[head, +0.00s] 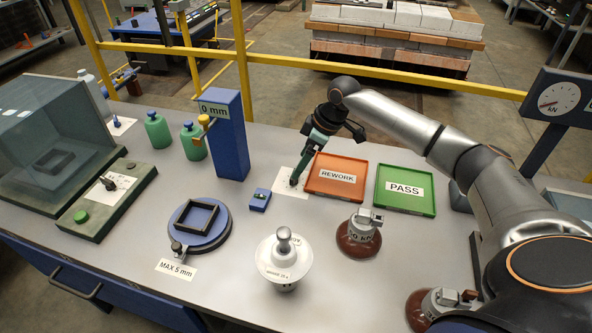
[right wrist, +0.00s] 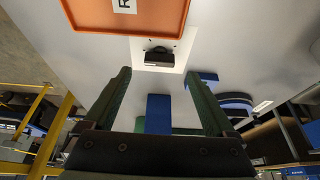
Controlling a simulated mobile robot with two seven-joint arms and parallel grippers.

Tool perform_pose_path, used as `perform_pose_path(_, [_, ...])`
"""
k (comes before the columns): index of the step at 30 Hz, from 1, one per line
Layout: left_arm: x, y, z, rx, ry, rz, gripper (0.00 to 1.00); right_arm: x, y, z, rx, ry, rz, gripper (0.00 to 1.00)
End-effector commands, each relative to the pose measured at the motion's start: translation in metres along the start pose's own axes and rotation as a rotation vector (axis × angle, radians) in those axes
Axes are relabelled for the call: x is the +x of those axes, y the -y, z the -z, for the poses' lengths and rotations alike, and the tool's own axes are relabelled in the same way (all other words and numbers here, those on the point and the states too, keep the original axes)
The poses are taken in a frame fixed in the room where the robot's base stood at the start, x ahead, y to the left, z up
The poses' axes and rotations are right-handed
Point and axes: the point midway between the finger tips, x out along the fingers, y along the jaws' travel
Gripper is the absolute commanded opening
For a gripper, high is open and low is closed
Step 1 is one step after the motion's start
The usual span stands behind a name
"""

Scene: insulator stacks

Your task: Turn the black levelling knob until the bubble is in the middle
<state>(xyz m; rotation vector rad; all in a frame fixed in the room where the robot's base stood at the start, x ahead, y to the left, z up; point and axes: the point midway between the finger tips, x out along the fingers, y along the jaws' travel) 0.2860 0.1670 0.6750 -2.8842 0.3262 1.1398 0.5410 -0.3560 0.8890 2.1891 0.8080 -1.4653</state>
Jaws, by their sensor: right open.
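My right gripper (head: 297,177) reaches down over a white card (head: 287,191) in the middle of the table. In the right wrist view its two green fingers (right wrist: 158,77) are apart, with nothing between them. A black knob (right wrist: 159,57) sits on the white card just beyond the fingertips, apart from them; in the head view the gripper mostly hides it. The small blue level block (head: 259,202) lies to the left of the card, with a small window on top. The bubble is too small to make out. My left gripper is not in view.
An orange REWORK tray (head: 308,185) and a green PASS tray (head: 432,211) lie right of the card. A blue post (head: 230,140) stands behind the level. A round blue plate (head: 220,238), a white insulator (head: 270,262) and a brown insulator (head: 346,247) stand nearer the front.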

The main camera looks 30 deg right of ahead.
Motion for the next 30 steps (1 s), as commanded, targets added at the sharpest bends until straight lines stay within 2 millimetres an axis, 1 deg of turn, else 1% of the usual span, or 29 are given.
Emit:
perform_pose_path(1, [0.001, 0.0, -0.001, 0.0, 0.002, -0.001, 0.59, 0.011, 0.0, 0.0, 0.001, 0.0, 0.002, 0.9])
perform_pose_path(3, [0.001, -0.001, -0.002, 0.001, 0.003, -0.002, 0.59, 0.023, 0.0, 0.0, 0.0, 0.0, 0.001, 0.9])
perform_pose_path(6, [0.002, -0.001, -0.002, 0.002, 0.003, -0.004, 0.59, 0.035, 0.0, 0.0, 0.0, -0.001, 0.001, 0.9])
perform_pose_path(9, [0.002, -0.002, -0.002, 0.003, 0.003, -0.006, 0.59, 0.043, 0.0, 0.0, 0.0, 0.0, 0.0, 0.9])
perform_pose_path(13, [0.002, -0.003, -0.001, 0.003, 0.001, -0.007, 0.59, 0.047, 0.0, 0.0, 0.0, -0.001, -0.001, 0.9])
perform_pose_path(20, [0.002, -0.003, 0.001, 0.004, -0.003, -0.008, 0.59, 0.047, 0.0, 0.0, -0.001, -0.001, -0.001, 0.9])
perform_pose_path(30, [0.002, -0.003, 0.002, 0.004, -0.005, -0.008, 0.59, 0.047, 0.0, 0.0, 0.0, -0.001, -0.001, 0.52])
